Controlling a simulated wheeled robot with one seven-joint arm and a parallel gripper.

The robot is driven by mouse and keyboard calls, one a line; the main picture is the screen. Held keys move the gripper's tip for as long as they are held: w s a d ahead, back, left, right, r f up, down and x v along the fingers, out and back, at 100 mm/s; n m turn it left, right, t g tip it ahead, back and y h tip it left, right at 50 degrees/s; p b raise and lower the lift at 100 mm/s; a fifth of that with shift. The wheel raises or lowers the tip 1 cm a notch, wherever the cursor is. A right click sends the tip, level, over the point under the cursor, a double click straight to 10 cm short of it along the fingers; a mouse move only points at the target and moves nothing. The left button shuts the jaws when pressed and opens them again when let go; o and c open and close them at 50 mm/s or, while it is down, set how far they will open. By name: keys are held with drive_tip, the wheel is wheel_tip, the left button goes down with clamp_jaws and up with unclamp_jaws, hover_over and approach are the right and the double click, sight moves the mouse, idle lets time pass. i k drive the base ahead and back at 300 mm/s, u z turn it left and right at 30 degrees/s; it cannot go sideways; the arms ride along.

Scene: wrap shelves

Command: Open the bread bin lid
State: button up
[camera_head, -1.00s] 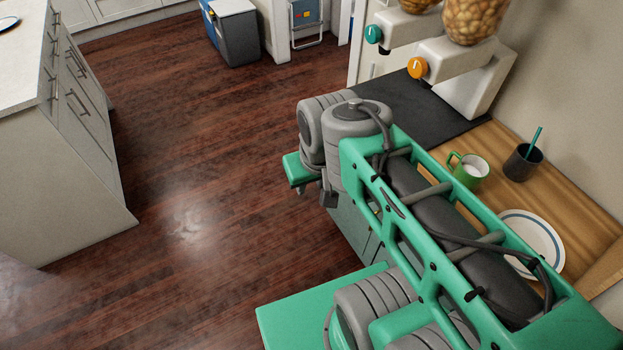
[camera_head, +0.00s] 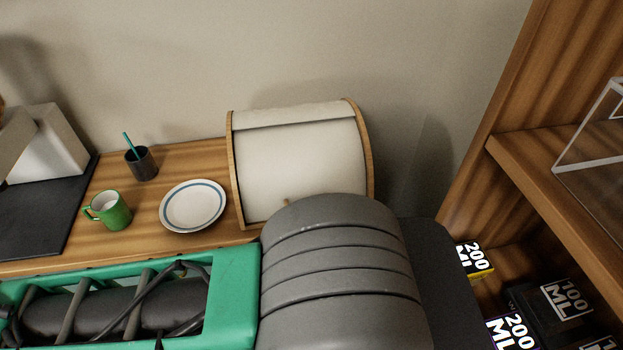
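The bread bin (camera_head: 236,185) stands on the wooden counter against the wall, with rounded wooden side panels. Its cream roll-top lid (camera_head: 300,155) is down over the front. A small wooden knob (camera_head: 286,202) shows near the lid's lower edge. My own grey and green arm lies in front of the bin and hides its lower right front. My gripper is not in view.
A white plate with a blue ring (camera_head: 193,206), a green mug (camera_head: 108,210) and a dark cup with a green stick (camera_head: 141,163) stand left of the bin. A wooden shelf unit (camera_head: 550,190) with labelled boxes (camera_head: 474,260) stands at right.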

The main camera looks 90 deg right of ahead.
sight(278, 166)
drive_tip(key=u, duration=0.5)
drive_tip(key=i, duration=0.45)
drive_tip(key=z, duration=4.1)
drive_tip(key=k, duration=0.7)
drive_tip(key=u, duration=1.35)
drive_tip(key=i, duration=0.2)
drive_tip(key=z, duration=0.55)
